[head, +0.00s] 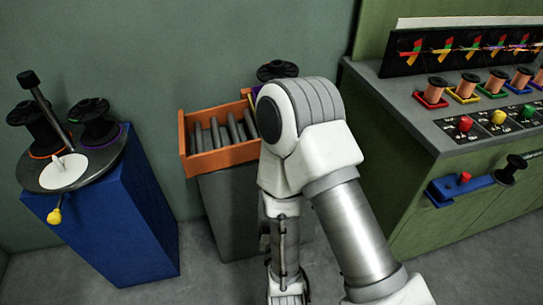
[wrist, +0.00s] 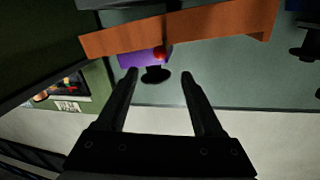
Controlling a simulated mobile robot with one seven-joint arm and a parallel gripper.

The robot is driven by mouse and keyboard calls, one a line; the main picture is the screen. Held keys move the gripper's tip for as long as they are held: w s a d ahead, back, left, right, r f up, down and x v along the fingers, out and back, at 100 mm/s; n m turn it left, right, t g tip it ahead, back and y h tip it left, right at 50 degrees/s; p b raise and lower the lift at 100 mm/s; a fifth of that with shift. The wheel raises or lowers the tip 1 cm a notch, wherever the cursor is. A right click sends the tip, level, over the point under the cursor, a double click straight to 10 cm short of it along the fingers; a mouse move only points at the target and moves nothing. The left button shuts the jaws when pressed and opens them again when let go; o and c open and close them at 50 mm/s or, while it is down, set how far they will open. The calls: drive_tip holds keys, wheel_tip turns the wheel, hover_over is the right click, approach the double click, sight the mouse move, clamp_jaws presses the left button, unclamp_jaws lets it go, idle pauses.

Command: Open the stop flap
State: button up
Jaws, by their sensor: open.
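I cannot tell for certain which part is the stop flap. In the wrist view, an orange board (wrist: 190,33) crosses the top of the picture. A small purple piece (wrist: 131,59) with a red knob (wrist: 159,53) and a black disc (wrist: 155,75) shows just below the board. My gripper (wrist: 158,75) is open, its two dark fingers apart with nothing held; the disc appears beyond and between the fingertips, with no clear contact. In the head view, an orange-framed tray (head: 222,158) holds several grey bars. My arm covers its right end, and my fingers cannot be made out there.
A blue pedestal (head: 120,215) at left carries a grey turntable (head: 105,160) with black spools and a lever. A green cabinet (head: 430,190) at right holds several copper spools and coloured buttons. A blue bracket (head: 462,190) juts from its front. Open floor (head: 195,275) lies between.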

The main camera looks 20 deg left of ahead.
drive_tip(key=x, duration=1)
drive_tip(key=r+x, duration=0.1)
drive_tip(key=x, duration=0.4)
drive_tip(key=shift+w+a+b, duration=0.15)
drive_tip(key=shift+w+b, duration=0.1)
drive_tip(key=shift+b, duration=0.05)
clamp_jaws()
idle(1.4)
